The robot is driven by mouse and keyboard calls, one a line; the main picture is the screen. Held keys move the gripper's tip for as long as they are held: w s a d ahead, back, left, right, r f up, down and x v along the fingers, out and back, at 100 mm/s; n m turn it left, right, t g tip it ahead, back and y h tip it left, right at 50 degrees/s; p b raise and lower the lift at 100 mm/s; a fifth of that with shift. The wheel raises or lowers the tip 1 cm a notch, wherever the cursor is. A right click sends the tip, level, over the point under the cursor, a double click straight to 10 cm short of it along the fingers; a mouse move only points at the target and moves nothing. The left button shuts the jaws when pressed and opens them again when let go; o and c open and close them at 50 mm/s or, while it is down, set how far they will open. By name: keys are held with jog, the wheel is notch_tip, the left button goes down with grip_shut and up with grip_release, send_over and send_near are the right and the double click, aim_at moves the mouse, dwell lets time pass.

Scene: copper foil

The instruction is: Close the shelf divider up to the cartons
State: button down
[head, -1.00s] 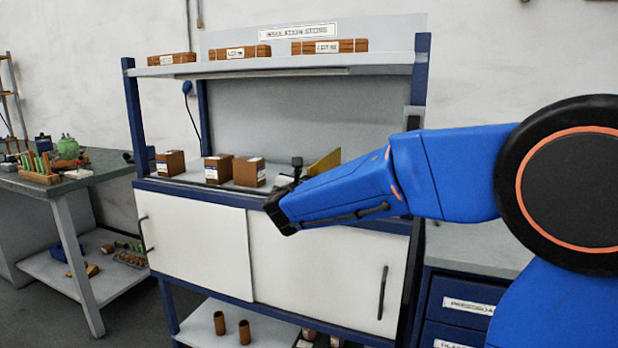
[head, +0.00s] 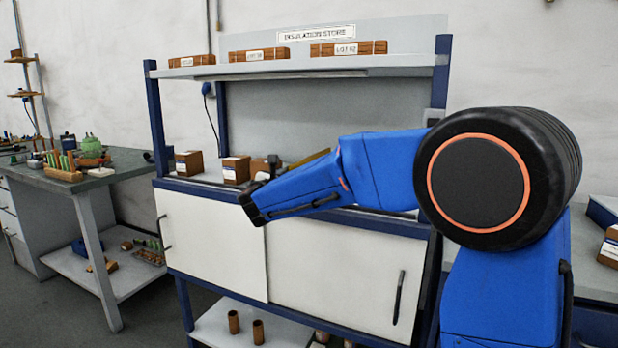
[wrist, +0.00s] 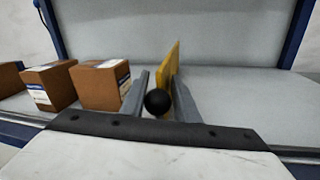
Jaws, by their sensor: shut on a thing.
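The yellow shelf divider (head: 309,158) stands on the shelf deck, mostly hidden behind my arm in the head view. In the wrist view the divider (wrist: 174,68) is upright, with a round black knob (wrist: 157,102) at its near end. My gripper (wrist: 160,78) is shut on the knob, one finger on each side. Three brown cartons stand to the left: the left carton (head: 188,164), the middle carton (head: 235,169) and the right carton (head: 260,168), partly hidden by my arm. In the wrist view the right carton (wrist: 101,86) is close beside my left finger, with a narrow space to the divider.
The shelf deck (wrist: 250,100) right of the divider is clear. An upper shelf (head: 300,70) with labelled brown packs runs above. White sliding doors (head: 335,275) are below the deck. A side bench (head: 110,170) with small items stands at the left.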

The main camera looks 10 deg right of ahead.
jog(key=shift+w+a, duration=0.75)
jog(key=shift+a, duration=0.35)
jog(key=c, duration=1.5)
grip_release()
jog(key=shift+o, duration=0.2)
jog(key=v, duration=1.7)
jog(key=shift+s, duration=0.25)
jog(key=shift+a, duration=0.1)
